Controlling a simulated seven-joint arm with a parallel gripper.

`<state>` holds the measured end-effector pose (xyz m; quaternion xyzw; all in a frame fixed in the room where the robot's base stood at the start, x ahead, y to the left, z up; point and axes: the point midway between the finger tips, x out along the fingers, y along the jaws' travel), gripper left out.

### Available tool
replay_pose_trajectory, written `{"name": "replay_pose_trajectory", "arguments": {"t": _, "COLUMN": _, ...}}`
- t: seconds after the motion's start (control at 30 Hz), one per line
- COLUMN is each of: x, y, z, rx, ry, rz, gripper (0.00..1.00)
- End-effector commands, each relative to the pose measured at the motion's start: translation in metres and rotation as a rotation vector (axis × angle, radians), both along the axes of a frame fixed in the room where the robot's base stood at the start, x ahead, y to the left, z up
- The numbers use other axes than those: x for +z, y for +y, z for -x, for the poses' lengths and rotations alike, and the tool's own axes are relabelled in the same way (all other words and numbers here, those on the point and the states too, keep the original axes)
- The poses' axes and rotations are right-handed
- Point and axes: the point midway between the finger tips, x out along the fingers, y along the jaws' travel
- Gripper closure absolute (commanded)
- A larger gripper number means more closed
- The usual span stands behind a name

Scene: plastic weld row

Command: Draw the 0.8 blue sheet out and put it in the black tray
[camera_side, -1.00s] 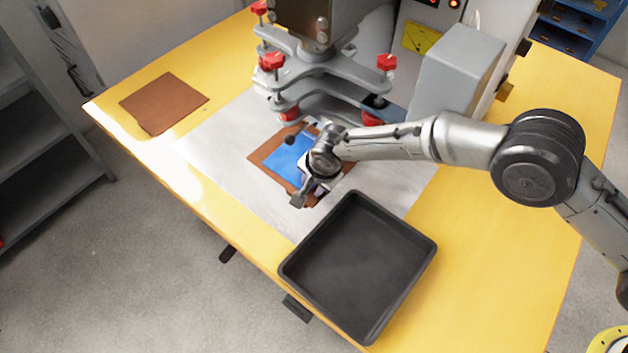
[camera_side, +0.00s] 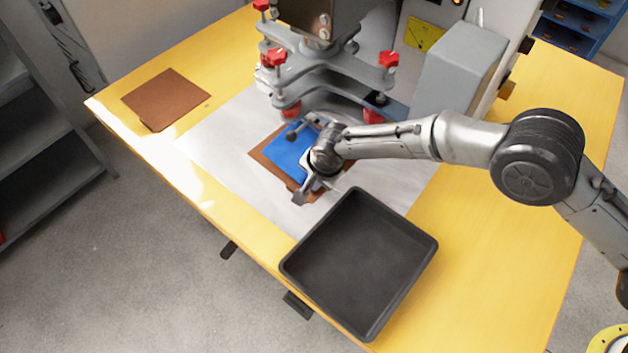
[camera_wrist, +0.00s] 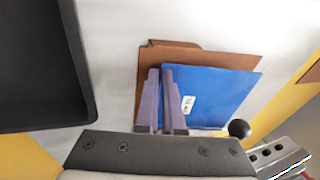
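The blue sheet (camera_wrist: 222,92) lies over a brown sheet (camera_wrist: 200,57) on the silver plate under the press. A small white label on it is too small to read surely. In the side view the blue sheet (camera_side: 288,152) shows left of my gripper (camera_side: 310,185), which hides its near right part. In the wrist view my gripper's two purple fingers (camera_wrist: 164,98) are close together at the sheet's left edge, with the blue edge between them; they look shut on it. The black tray (camera_side: 350,268) is empty, to the right and nearer the camera.
A second brown sheet (camera_side: 165,98) lies on the yellow table at the left. The grey press (camera_side: 335,75) with red knobs stands just behind the sheets. A black ball knob (camera_wrist: 239,129) is beside the blue sheet. The silver plate is bare between sheets and tray.

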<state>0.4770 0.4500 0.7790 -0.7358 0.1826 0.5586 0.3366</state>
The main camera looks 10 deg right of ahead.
Motion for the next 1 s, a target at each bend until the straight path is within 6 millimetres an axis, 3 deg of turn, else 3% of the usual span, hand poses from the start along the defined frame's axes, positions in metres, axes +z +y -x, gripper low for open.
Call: {"name": "replay_pose_trajectory", "arguments": {"t": 1.0, "x": 0.013, "y": 0.002, "z": 0.001, "rx": 0.001, "ry": -0.002, "rz": -0.001, "gripper": 1.00}}
